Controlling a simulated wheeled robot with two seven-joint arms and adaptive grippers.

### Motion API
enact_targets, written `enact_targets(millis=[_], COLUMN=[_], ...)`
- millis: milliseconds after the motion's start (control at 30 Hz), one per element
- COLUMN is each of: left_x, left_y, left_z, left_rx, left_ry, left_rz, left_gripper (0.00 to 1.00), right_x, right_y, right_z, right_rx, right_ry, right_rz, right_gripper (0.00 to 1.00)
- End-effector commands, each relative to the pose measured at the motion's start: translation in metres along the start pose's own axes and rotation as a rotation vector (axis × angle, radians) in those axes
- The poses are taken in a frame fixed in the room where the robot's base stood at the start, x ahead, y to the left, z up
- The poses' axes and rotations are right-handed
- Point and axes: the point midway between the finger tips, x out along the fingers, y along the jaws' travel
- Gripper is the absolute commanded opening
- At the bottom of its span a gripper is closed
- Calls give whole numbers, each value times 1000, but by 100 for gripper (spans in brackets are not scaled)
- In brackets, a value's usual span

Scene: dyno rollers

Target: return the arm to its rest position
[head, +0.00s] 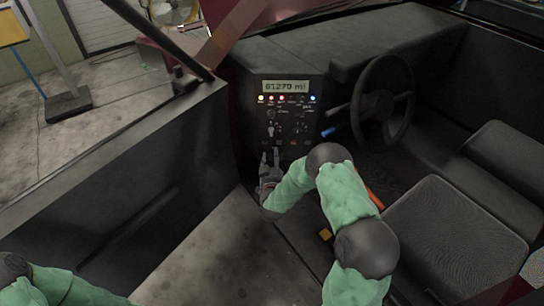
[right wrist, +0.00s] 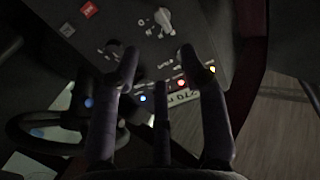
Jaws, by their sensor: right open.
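My right arm (head: 345,190), in green sleeves with dark round joints, reaches into the car cabin in the head view. Its gripper (head: 270,158) is in front of the lower part of the control panel (head: 290,108), fingers pointing up at it. In the right wrist view, the gripper (right wrist: 158,58) is open, its fingers spread, with no held object visible between them. The panel's knobs and lights lie beyond the fingertips; whether a finger touches the panel, I cannot tell. Part of my left arm (head: 60,287) shows at the bottom left corner; its gripper is out of view.
A steering wheel (head: 383,102) and grey seats (head: 455,235) are to the right of my arm. The open car door (head: 130,175) stands to the left. The panel display (head: 285,87) has lit lamps below it. Bare floor (head: 225,255) shows between door and seat.

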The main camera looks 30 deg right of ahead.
Motion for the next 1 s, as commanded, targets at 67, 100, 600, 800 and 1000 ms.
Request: enact_targets(millis=[67, 100, 600, 800, 1000], left_x=[0, 0, -8, -17, -26], left_y=[0, 0, 3, 6, 9], left_z=[0, 0, 0, 1, 1], left_rx=[0, 0, 0, 0, 0], left_ry=[0, 0, 0, 0, 0], left_rz=[0, 0, 0, 0, 0], left_gripper=[40, 40, 40, 40, 40], right_x=[0, 0, -37, -133, -257], right_y=[0, 0, -41, -87, -102], right_z=[0, 0, 57, 129, 170], right_rx=[0, 0, 38, 78, 80], right_ry=[0, 0, -266, -692, -1104], right_rz=[0, 0, -145, -329, -453], right_gripper=[44, 44, 44, 44, 44])
